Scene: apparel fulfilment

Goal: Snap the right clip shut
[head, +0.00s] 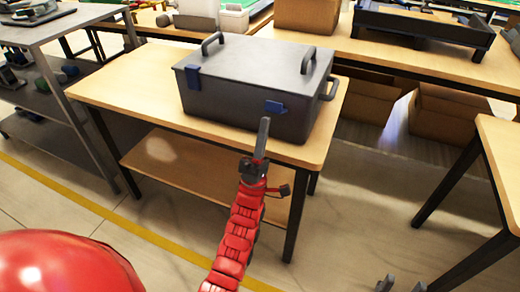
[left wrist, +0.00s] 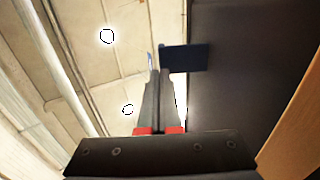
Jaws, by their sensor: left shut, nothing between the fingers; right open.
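A dark grey lidded box (head: 245,90) stands on a wooden table, lid down. Its left blue clip (head: 193,77) lies flat against the front. Its right blue clip (head: 275,107) sticks out from the front near the rim. In the left wrist view the right clip (left wrist: 185,58) juts out from the dark box wall. My left gripper (head: 265,122) is shut and empty, its tips just below and beside the right clip; whether they touch it I cannot tell. In the left wrist view the fingertips (left wrist: 156,72) are next to the clip. My right gripper (head: 399,284) is open at the bottom edge, mostly cut off.
The wooden table (head: 120,90) has bare room left of the box. A grey shelf rack (head: 60,35) stands at the left. Another table (head: 500,150) stands at the right. Cardboard boxes (head: 445,118) and a black tray (head: 425,25) are behind.

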